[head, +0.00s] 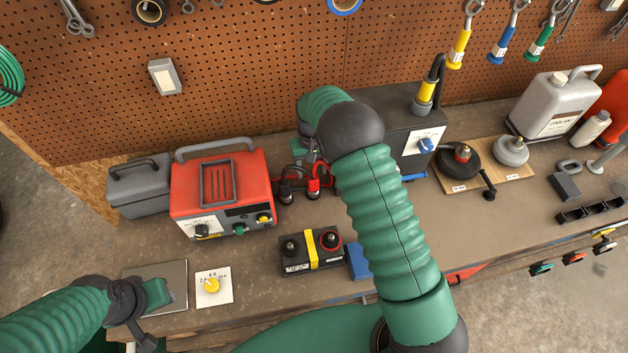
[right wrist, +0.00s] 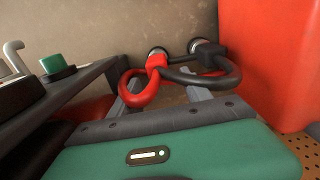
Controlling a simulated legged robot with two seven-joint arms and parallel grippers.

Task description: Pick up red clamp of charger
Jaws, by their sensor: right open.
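The red clamp (head: 313,186) stands on the bench beside the red charger (head: 222,187), with the black clamp (head: 286,192) just to its left. In the right wrist view the red clamp (right wrist: 156,64) and its looped red cable lie ahead of my right gripper (right wrist: 158,96). Its two grey fingers are apart, with the cables seen between and above them. I cannot tell whether they touch. In the head view my right gripper is mostly hidden behind its own arm. My left gripper (head: 157,293) is low at the left over a grey plate; its fingers do not show clearly.
A black battery (head: 299,263) with a yellow strip lies in front of the clamps. A dark box (head: 400,118) stands right of them. A grey toolbox (head: 140,187) is left of the charger. A dial card (head: 222,298) lies near the front edge. The pegboard stands behind.

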